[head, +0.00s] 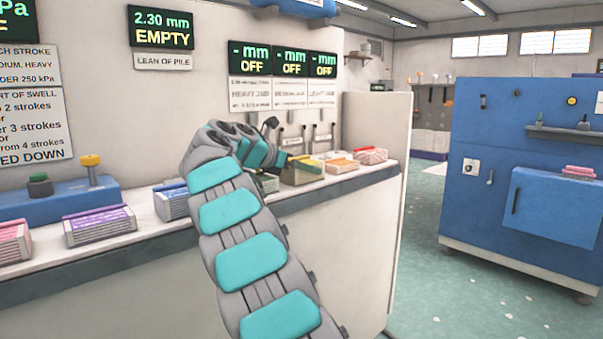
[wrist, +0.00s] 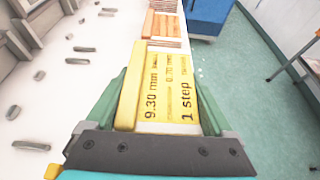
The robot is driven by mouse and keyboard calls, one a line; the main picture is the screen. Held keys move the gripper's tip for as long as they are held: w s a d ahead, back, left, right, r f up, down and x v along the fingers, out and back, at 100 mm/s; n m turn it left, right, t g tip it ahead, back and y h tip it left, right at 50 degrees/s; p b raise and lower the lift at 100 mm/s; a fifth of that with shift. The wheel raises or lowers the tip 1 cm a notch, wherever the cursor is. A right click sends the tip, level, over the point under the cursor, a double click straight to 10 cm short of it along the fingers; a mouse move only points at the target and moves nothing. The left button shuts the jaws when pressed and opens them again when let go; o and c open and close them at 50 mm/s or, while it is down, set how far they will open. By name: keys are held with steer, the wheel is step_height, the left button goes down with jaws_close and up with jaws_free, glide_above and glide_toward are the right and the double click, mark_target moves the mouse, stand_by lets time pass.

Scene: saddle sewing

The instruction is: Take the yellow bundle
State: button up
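The yellow bundle (head: 301,175) is on the white counter at the wall, partly hidden by my gripper in the head view. In the wrist view the yellow bundle (wrist: 172,90) has a yellow strip along its left and a label reading "9.30 mm" and "1 step". My gripper (wrist: 166,88) has its green fingers on both sides of the bundle, with no clear gap showing. My gripper (head: 303,163) is low at the bundle in the head view. Whether the fingers press on it I cannot tell.
An orange bundle (head: 342,166) and a red-white bundle (head: 370,156) lie just beyond. Blue (head: 172,203), purple (head: 100,226) and pink (head: 12,242) bundles lie to the left. Levers stand behind my gripper.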

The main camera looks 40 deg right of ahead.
steer(key=c, duration=1.1)
steer(key=shift+r, duration=0.1)
